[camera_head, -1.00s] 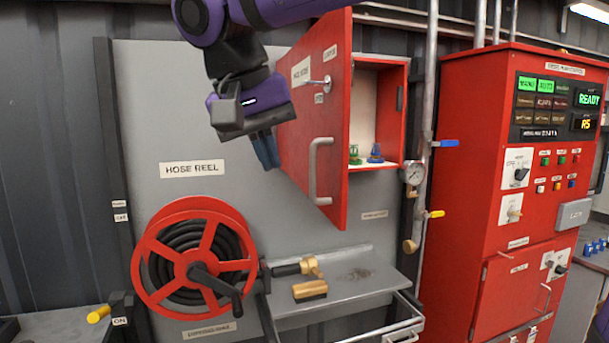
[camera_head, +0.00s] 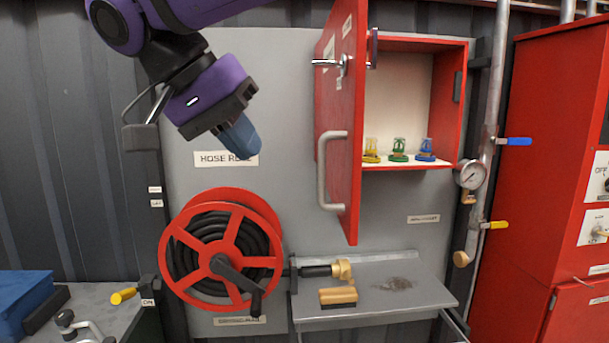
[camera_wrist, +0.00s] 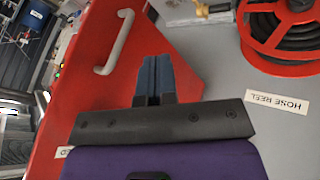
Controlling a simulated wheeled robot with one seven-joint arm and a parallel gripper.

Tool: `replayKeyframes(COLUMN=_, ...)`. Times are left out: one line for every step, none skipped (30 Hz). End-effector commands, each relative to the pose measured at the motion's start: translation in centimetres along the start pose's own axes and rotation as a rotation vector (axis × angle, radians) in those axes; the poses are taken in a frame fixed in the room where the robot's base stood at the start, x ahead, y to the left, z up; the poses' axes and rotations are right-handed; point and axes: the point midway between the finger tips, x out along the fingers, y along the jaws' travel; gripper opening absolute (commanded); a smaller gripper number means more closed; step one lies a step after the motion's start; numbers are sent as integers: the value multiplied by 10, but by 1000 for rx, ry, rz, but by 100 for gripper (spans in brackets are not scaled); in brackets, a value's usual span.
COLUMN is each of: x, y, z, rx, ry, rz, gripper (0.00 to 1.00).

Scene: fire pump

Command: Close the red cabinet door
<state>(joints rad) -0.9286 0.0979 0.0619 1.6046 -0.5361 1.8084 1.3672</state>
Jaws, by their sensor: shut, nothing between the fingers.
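The red cabinet door (camera_head: 343,110) stands wide open, hinged on the left side of the red wall cabinet (camera_head: 448,100). A grey bar handle (camera_head: 325,172) and a metal lever latch (camera_head: 330,63) are on the door. Inside the cabinet are yellow, green and blue valve-like items (camera_head: 398,150). My gripper (camera_head: 243,140) is shut and empty, left of the door and in front of the hose reel label, apart from the door in the head view. In the wrist view, the blue fingertips (camera_wrist: 153,75) point past the red door face, with the handle (camera_wrist: 115,45) at upper left.
A red hose reel (camera_head: 222,250) is below my gripper. A grey shelf (camera_head: 390,290) with a brass nozzle stands under the cabinet. Pipes with a gauge (camera_head: 470,175) and a red control panel (camera_head: 550,150) are at right. A bench (camera_head: 95,320) is at lower left.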

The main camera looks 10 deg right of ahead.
Motion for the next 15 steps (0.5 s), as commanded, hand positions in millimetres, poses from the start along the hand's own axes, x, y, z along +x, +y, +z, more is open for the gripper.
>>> replayKeyframes(x=10, y=1, z=0, rx=-1, ry=-1, rz=3, gripper=0)
replayKeyframes(x=16, y=1, z=0, rx=-1, ry=-1, rz=2, gripper=0)
replayKeyframes(x=24, y=1, z=0, rx=-1, ry=-1, rz=3, gripper=0)
replayKeyframes(x=29, y=1, z=0, rx=0, ry=-1, rz=2, gripper=0)
replayKeyframes(x=35, y=1, z=0, rx=-1, ry=-1, rz=3, gripper=0)
replayKeyframes(x=42, y=1, z=0, rx=-1, ry=-1, rz=2, gripper=0)
replayKeyframes(x=48, y=1, z=0, rx=-1, ry=-1, rz=3, gripper=0)
replayKeyframes(x=54, y=1, z=0, rx=-1, ry=-1, rz=2, gripper=0)
replayKeyframes(x=61, y=1, z=0, rx=-1, ry=-2, rz=3, gripper=0)
replayKeyframes(x=65, y=1, z=1, rx=-1, ry=-2, rz=1, gripper=0)
replayKeyframes(x=66, y=8, z=0, rx=0, ry=-1, rz=-1, gripper=0)
replayKeyframes(x=68, y=13, z=0, rx=1, ry=-1, rz=-2, gripper=0)
replayKeyframes(x=70, y=17, z=0, rx=1, ry=-1, rz=-2, gripper=0)
replayKeyframes(x=72, y=20, z=0, rx=1, ry=-2, rz=-1, gripper=0)
replayKeyframes(x=74, y=24, z=0, rx=1, ry=-1, rz=-1, gripper=0)
